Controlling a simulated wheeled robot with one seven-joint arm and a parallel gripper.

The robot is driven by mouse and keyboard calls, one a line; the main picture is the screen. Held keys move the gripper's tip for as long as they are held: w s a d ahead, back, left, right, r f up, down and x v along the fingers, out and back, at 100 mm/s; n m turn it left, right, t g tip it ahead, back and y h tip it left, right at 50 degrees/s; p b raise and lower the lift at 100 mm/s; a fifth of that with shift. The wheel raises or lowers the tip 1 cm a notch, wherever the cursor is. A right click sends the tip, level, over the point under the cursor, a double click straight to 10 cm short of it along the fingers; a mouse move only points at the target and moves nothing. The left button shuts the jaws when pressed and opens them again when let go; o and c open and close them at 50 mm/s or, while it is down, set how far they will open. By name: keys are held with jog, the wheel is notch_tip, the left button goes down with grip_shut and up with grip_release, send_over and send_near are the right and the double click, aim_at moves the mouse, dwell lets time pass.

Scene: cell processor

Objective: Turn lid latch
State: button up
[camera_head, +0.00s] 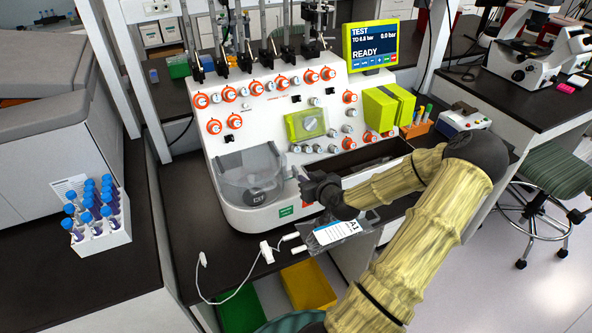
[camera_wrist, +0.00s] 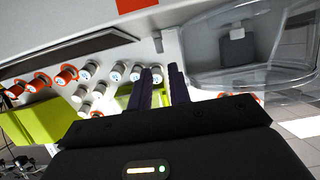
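The white cell processor (camera_head: 240,128) stands on the dark bench. Its clear lid (camera_head: 243,165) covers a round chamber at the front left; the lid looks closed. A dark round part (camera_head: 255,197) with pale lettering sits at the lid's front; I cannot tell whether it is the latch. In the wrist view the clear lid (camera_wrist: 205,70) is at upper right, with a small grey square part (camera_wrist: 237,34) seen at it. My gripper (camera_head: 304,184) is just right of the lid, apart from it. Its two dark fingers (camera_wrist: 164,75) are apart with nothing between them.
Orange-ringed knobs (camera_head: 228,93) and a green block (camera_head: 306,124) are on the panel. A dark recess (camera_head: 372,157) lies behind my arm. A bag labelled A1 (camera_head: 338,232) and a white tube (camera_head: 212,300) hang at the front. A rack of blue-capped tubes (camera_head: 100,238) stands left.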

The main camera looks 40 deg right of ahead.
aim_at(296, 170)
jog(key=p+x, duration=0.1)
jog(key=x, duration=0.8)
jog(key=shift+r, duration=0.1)
jog(key=shift+a, duration=0.1)
grip_shut()
